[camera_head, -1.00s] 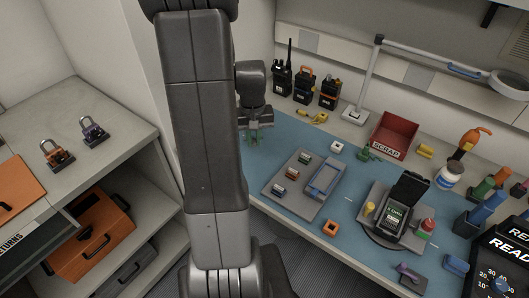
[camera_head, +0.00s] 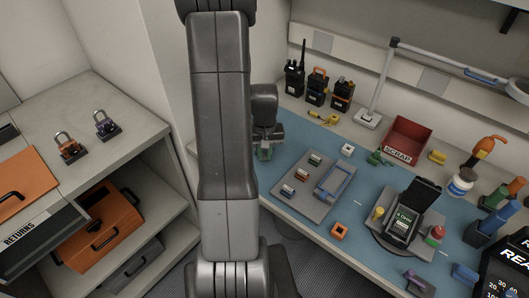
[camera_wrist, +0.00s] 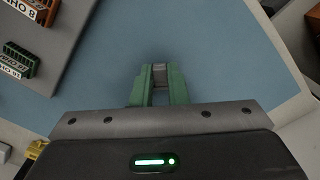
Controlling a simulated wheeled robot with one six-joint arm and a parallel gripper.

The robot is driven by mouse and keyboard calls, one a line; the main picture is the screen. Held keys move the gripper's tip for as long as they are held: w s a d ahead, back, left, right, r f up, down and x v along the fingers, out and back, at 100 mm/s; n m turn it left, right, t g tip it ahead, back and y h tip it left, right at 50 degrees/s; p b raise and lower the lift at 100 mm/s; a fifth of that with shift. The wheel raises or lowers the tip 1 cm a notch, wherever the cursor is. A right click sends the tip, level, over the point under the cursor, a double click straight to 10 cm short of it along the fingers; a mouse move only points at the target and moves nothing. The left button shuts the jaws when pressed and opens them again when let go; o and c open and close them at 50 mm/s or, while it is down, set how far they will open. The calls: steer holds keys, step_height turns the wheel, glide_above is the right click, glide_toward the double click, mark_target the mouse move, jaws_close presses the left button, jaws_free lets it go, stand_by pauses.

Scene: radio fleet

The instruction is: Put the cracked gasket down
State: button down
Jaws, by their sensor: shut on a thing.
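My gripper (camera_head: 264,152) is over the left end of the blue mat, partly behind my arm in the head view. In the wrist view its green fingers (camera_wrist: 159,84) are shut on a small grey piece, the gasket (camera_wrist: 159,74). Only a narrow part of it shows, and I cannot see a crack. Blue mat (camera_wrist: 215,60) lies below the fingers, with the mat's edge and pale bench to the right. I cannot tell whether the gasket touches the mat.
A grey tray (camera_head: 290,206) with small labelled parts is right of my gripper. A red SCRAP bin (camera_head: 408,138) stands at the back. An orange ring (camera_head: 339,231) and a white block (camera_head: 347,149) lie on the mat. Radios (camera_head: 317,87) stand behind.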

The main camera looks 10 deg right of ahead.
steer(key=shift+f+b, duration=0.35)
steer(key=shift+f, duration=0.1)
steer(key=c, duration=1.4)
jaws_free()
steer(key=shift+c, duration=0.2)
steer(key=shift+r, duration=0.1)
steer(key=shift+r+p, duration=0.5)
steer(key=shift+p, duration=0.1)
step_height(320, 180, up, 12)
